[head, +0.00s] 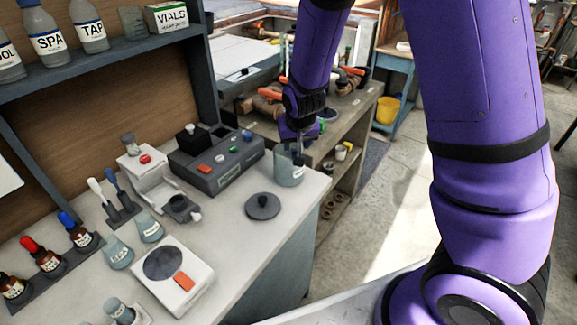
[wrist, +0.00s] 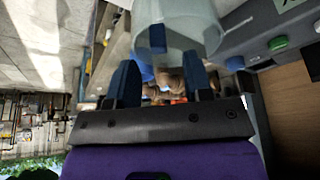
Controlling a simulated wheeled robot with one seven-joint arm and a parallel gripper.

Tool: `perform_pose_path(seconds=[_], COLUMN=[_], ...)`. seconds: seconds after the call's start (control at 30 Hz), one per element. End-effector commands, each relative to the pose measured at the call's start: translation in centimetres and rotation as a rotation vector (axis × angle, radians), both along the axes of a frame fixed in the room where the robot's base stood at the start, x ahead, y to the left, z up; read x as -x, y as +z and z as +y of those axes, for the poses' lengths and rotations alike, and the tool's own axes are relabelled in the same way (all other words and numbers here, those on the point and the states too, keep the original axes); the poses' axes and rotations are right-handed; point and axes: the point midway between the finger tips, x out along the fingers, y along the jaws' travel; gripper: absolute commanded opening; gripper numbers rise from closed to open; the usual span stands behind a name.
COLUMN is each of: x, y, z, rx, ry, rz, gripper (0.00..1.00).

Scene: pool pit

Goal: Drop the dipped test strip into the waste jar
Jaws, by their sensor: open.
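The clear waste jar (head: 287,173) stands at the right edge of the bench. My gripper (head: 298,153) is over the jar's mouth, with a dark tip at or just inside the rim. In the wrist view my gripper (wrist: 160,82) has its two dark blue fingers spread apart with nothing between them. The jar (wrist: 195,22) fills the top of that view. A small dark blue piece (wrist: 157,39) shows against or inside the jar; I cannot tell whether it is the test strip. No strip can be made out in the head view.
A dark round lid (head: 263,206) lies on the bench beside the jar. A grey control box (head: 217,161) stands behind it to the left. A white scale (head: 173,275), small beakers (head: 118,252) and dropper bottles (head: 46,257) stand nearer left. The bench between lid and scale is clear.

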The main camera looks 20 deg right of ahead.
Motion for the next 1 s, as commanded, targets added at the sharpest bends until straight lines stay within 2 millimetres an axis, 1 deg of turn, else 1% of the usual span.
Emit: perform_pose_path(seconds=[0.17,0.4,0.7,0.83,1.0], x=[0.5,1.7,3.1,3.5,3.9], y=[1.3,4.3,7.6,8.7,9.6], z=[0.2,0.4,0.6,0.7,0.7], rx=[0.000,0.000,-0.002,-0.001,-0.001], ry=[0.001,0.004,0.002,0.004,0.003], rz=[-0.003,-0.002,-0.003,-0.002,-0.001], gripper=[0.46,0.46,0.46,0.46,0.46])
